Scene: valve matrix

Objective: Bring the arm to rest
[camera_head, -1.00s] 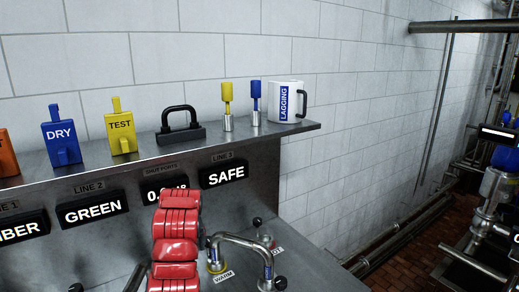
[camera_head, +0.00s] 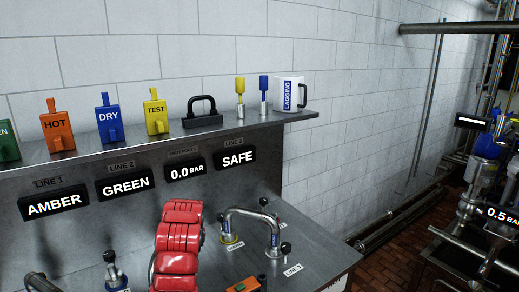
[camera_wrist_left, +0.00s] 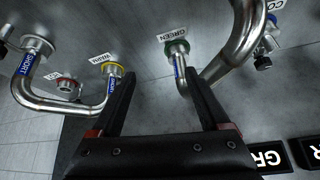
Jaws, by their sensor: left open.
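My red left arm (camera_head: 179,245) rises from the bottom middle of the head view, in front of the steel panel. Its gripper is hidden there. In the left wrist view my left gripper (camera_wrist_left: 157,76) is open, its two dark fingers apart with nothing held between them. A bent steel pipe (camera_wrist_left: 66,108) with a SHORT label runs to the yellow-ringed WARM port (camera_wrist_left: 112,70), left of the fingers. Another steel pipe (camera_wrist_left: 235,50) stands by the green-ringed port (camera_wrist_left: 176,46), beyond the right finger. Contact with either pipe cannot be told. My right gripper is not in view.
A shelf (camera_head: 265,128) holds tags, a black-handled block (camera_head: 202,112) and a LAGGING mug (camera_head: 288,95). Displays below read AMBER, GREEN, 0.0 BAR and SAFE. The steel bench (camera_head: 312,250) carries a bent pipe (camera_head: 250,214). More pipework (camera_head: 485,175) stands at the right.

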